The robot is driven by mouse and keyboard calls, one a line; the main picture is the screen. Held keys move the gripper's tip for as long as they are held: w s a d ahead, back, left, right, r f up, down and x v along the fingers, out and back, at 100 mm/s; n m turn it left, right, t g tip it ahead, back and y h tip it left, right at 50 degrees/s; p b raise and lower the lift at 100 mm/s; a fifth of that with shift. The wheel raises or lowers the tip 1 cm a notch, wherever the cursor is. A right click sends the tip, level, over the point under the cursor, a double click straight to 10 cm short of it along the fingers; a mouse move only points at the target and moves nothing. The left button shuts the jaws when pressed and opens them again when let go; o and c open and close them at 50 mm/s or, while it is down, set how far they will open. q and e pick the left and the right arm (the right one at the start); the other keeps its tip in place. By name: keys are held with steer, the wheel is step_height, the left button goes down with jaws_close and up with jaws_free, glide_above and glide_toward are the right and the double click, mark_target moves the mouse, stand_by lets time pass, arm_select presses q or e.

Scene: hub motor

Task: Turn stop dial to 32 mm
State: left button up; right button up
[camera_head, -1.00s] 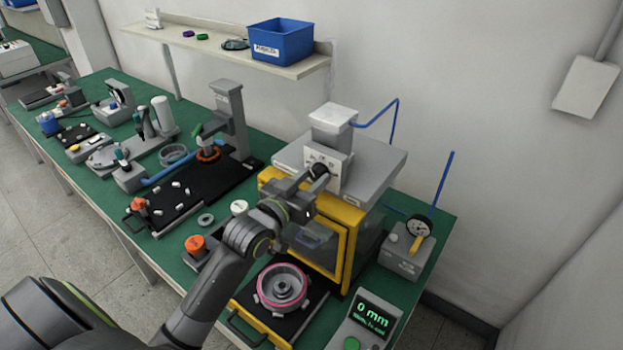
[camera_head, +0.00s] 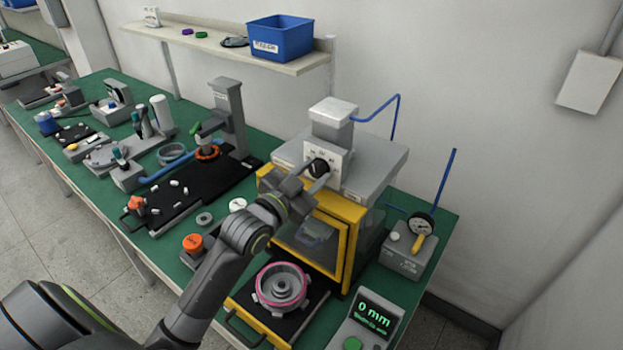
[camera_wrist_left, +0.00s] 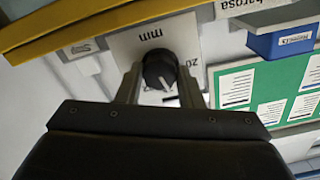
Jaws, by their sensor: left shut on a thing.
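The stop dial (camera_head: 318,168) is a black round knob on a white plate at the front of the yellow-framed press (camera_head: 357,215). In the left wrist view the dial (camera_wrist_left: 160,70) shows a white pointer line aimed toward the lower right of that picture. "mm" and a "20" mark are printed beside it, seen rotated; other marks are hidden or too small. My left gripper (camera_head: 320,178) is shut on the dial, with one finger on each side of it, also in the left wrist view (camera_wrist_left: 160,82). My right gripper is not in view.
A display box (camera_head: 368,318) at the front right reads "0 mm". A pink-ringed hub part (camera_head: 282,287) sits on the black slide below the press. A gauge unit (camera_head: 409,250) stands to the right, and an orange button (camera_head: 193,243) to the left.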

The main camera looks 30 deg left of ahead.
arm_select(q)
steer(key=m+b, duration=0.2)
steer(key=m, duration=0.3)
steer(key=shift+f+m, duration=0.15)
steer(key=shift+m, duration=0.25)
steer(key=m+b, duration=0.2)
steer(key=m, duration=0.2)
steer(key=shift+m+b, duration=0.35)
steer(key=shift+m, duration=0.05)
steer(key=o, duration=1)
steer(key=shift+c, duration=0.2)
steer(key=s+a+p, duration=0.2)
steer(key=s+p, duration=0.3)
steer(key=s, duration=1.2)
steer(key=shift+s+a+p, duration=0.15)
steer(key=shift+a+p, duration=0.05)
steer(key=shift+p, duration=0.1)
